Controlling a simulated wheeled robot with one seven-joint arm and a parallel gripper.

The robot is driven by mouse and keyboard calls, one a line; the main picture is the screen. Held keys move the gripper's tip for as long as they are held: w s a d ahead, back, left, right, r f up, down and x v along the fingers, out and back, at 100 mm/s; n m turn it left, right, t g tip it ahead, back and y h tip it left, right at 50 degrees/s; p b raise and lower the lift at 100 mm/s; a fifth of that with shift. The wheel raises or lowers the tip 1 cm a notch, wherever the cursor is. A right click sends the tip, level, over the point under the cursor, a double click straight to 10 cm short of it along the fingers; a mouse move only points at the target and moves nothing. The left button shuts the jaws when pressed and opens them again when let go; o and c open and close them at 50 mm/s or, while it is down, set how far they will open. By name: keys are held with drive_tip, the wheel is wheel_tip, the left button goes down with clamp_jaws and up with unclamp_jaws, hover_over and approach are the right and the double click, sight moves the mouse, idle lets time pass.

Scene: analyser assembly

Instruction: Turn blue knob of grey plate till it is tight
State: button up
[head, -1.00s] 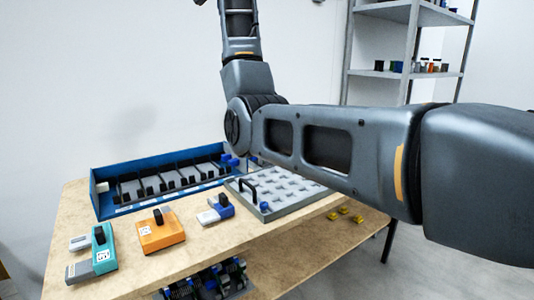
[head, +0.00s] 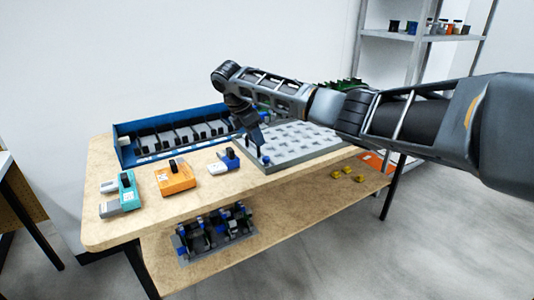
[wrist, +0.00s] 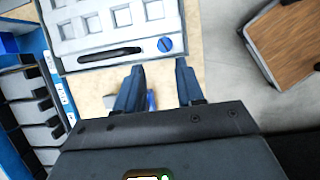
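The grey plate (head: 306,153) lies on the table, with rows of square recesses; it also shows at the top of the wrist view (wrist: 85,42). Its blue knob (head: 266,160) is at the plate's near left corner. In the wrist view the knob (wrist: 165,45) is round with a slot, right of a black handle (wrist: 110,55). My gripper (head: 257,143) is over that corner, pointing down. In the wrist view my gripper (wrist: 160,68) has its two blue fingers apart with nothing gripped. The knob shows just beyond the fingertips, roughly in line with the gap.
A blue rack (head: 122,148) with grey and black modules stands behind left. Teal (head: 128,192), orange (head: 178,180) and blue-white (head: 224,162) devices sit along the table front. A lower shelf (head: 290,208) holds a dark parts tray (head: 215,235) and several yellow pieces (head: 347,173).

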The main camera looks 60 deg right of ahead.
sight(266, 157)
drive_tip(key=x, duration=0.8)
drive_tip(key=shift+s+a+f, duration=0.1)
drive_tip(key=shift+s+f, duration=0.15)
drive_tip(key=shift+s, duration=0.1)
clamp_jaws()
